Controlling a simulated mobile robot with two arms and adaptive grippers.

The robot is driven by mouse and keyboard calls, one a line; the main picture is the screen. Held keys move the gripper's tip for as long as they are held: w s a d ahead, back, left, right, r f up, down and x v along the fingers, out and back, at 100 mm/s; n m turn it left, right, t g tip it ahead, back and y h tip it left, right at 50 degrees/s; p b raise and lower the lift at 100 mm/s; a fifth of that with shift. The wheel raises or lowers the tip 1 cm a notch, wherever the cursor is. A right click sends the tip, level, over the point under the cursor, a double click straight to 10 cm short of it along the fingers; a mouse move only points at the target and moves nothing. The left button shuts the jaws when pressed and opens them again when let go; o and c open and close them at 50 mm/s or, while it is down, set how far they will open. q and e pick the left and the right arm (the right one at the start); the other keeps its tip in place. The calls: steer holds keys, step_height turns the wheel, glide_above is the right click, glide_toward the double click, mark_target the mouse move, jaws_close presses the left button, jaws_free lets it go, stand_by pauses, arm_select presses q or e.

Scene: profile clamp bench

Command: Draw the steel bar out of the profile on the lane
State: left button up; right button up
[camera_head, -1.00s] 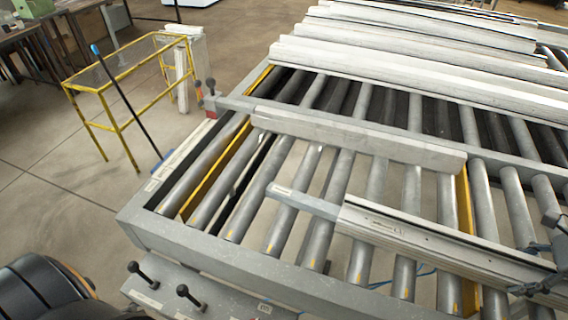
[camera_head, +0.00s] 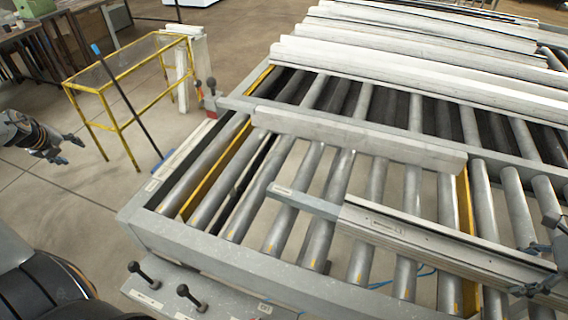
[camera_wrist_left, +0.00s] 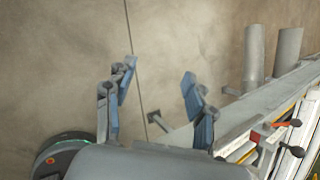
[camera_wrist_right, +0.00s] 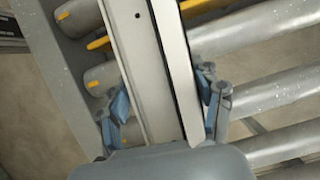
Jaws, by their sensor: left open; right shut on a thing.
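The pale profile (camera_head: 430,238) lies slanting across the rollers of the near lane, with slots along its length. The grey steel bar (camera_head: 305,200) sticks out of its left end; the rest of the bar is hidden inside. My right gripper (camera_head: 537,270) is shut on the profile near the right edge of the head view. In the right wrist view the profile (camera_wrist_right: 155,70) runs between its two fingers (camera_wrist_right: 162,100). My left gripper (camera_head: 66,148) is open and empty over the floor, well left of the lane. Its fingers (camera_wrist_left: 158,80) stand apart in the left wrist view.
A loose pale beam (camera_head: 350,138) lies along the back of the near lane. Several long profiles (camera_head: 420,75) are stacked behind. A yellow-framed stand (camera_head: 120,125) stands left of the lane. Black-knobbed levers (camera_head: 190,295) rise at the front. Open floor lies around my left gripper.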

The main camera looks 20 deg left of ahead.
arm_select(q)
steer(key=w+d+r+m, duration=0.2)
steer(key=w+d+r, duration=0.2)
steer(key=w+r, duration=0.15)
steer(key=w+d+f+n+g+h, duration=0.1)
steer(key=w+d+h, duration=0.2)
steer(key=d, duration=1.3)
steer(key=w+d+f+n+g+h, duration=0.1)
steer(key=d+h, duration=0.4)
steer(key=d, duration=1.1)
steer(key=w+d+f+n+g+h, duration=0.1)
steer(key=w+d+h, duration=0.4)
steer(key=d, duration=1.1)
steer(key=shift+w+d+n+g, duration=0.1)
steer(key=shift+d+n+g, duration=0.3)
steer(key=shift+n, duration=0.3)
steer(key=g, duration=0.2)
glide_toward(319, 203)
steer(key=v, duration=0.3)
steer(key=shift+d, duration=0.1)
steer(key=x, duration=1.2)
steer(key=shift+c, duration=0.4)
